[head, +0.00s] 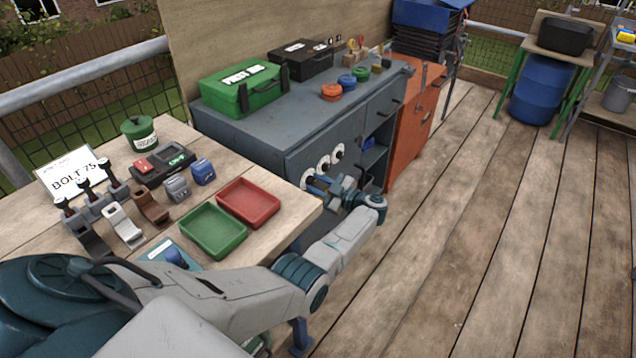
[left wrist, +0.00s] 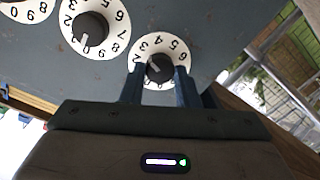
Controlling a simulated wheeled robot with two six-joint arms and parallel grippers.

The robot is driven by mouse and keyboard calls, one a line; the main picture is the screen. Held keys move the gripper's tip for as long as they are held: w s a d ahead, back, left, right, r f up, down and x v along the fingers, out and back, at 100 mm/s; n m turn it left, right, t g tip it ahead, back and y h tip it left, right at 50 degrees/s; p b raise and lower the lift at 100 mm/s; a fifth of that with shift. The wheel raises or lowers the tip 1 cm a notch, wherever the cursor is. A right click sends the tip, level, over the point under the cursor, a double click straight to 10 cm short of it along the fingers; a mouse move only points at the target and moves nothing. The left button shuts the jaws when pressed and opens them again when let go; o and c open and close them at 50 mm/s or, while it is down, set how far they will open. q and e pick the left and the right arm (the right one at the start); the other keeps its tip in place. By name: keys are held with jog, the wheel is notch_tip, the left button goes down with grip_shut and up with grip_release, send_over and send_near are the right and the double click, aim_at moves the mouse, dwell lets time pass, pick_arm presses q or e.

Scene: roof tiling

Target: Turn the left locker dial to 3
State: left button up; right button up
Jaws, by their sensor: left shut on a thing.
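The left locker dial (head: 307,177) is a white numbered disc with a dark knob on the grey cabinet's front. It also shows in the left wrist view (left wrist: 146,43), where its digits appear turned round and the lower ones are hidden by my fingers. My left gripper (head: 316,184) is at this dial, with a finger on each side of its dark knob (left wrist: 159,68), and is shut on the knob. I cannot tell for sure which digit the knob's pointer faces. The middle dial (left wrist: 95,28) stands beside it, untouched. My right gripper is not in view.
A third dial (head: 338,152) is further along the cabinet (head: 270,135). The workbench (head: 290,222) with a green tray (head: 213,231) and a red tray (head: 248,203) stands close to my left arm. The wooden deck (head: 480,230) to the right is clear.

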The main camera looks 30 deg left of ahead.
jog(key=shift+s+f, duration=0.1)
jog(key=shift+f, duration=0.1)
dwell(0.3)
pick_arm(q)
jog(key=o, duration=1)
jog(key=shift+d, duration=0.55)
jog(key=d, duration=0.3)
jog(key=d+b, duration=0.1)
jog(key=d, duration=0.5)
jog(key=shift+s+d+r, duration=0.2)
jog(key=shift+s+d, duration=0.1)
jog(key=shift+d, duration=0.05)
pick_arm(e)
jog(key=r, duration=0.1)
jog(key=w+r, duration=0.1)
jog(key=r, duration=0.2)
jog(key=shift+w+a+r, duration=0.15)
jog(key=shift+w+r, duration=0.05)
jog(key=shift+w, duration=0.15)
pick_arm(q)
jog(key=shift+d, duration=0.15)
